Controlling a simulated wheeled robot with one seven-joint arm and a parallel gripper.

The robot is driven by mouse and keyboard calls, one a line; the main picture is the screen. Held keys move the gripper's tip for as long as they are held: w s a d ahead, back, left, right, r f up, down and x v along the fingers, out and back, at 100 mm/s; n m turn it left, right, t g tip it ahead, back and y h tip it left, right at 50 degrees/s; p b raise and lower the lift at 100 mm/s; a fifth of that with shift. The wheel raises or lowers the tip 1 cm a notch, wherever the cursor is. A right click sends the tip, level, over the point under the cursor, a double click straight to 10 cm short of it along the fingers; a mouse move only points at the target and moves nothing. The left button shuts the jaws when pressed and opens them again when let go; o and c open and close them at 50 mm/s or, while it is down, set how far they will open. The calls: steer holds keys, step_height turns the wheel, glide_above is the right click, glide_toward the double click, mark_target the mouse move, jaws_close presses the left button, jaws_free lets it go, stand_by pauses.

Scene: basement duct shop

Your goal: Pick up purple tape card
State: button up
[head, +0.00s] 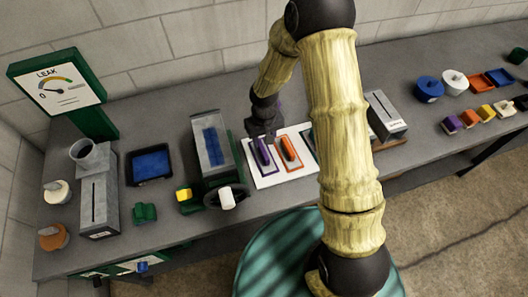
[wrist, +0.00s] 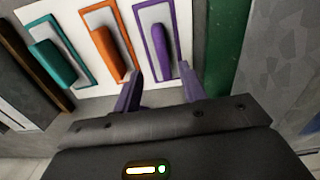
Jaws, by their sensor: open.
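The purple tape card (head: 263,152) is a purple bar inside a purple outline on a white board (head: 258,182) on the bench. In the wrist view the purple card (wrist: 158,44) lies just beyond the fingertips. My gripper (wrist: 158,70) is open and empty, with one finger to each side of the card's near end; whether they touch it I cannot tell. In the head view my gripper (head: 262,134) hangs over the card's far end. An orange card (head: 289,150) sits beside it, and a teal card (wrist: 52,62) is farther along the board.
A grey machine with a handwheel (head: 226,196) stands close left of the board. A grey slotted box (head: 386,116) is to the right, past my arm. A blue-lined tray (head: 150,165) and a LEAK gauge sign (head: 58,84) are farther left. Small coloured blocks (head: 469,117) lie at the right.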

mark_target(263, 149)
steer(key=shift+f, duration=1.05)
steer(key=shift+w+a+f+p, duration=0.1)
steer(key=shift+f+p, duration=0.7)
steer(key=shift+f, duration=0.5)
steer(key=shift+a+f+p, duration=0.1)
steer(key=shift+f+p, duration=0.7)
steer(key=shift+f, duration=0.5)
jaws_close()
steer(key=shift+r, duration=0.2)
step_height(263, 149, up, 10)
steer(key=b, duration=0.3)
steer(key=shift+f, duration=0.15)
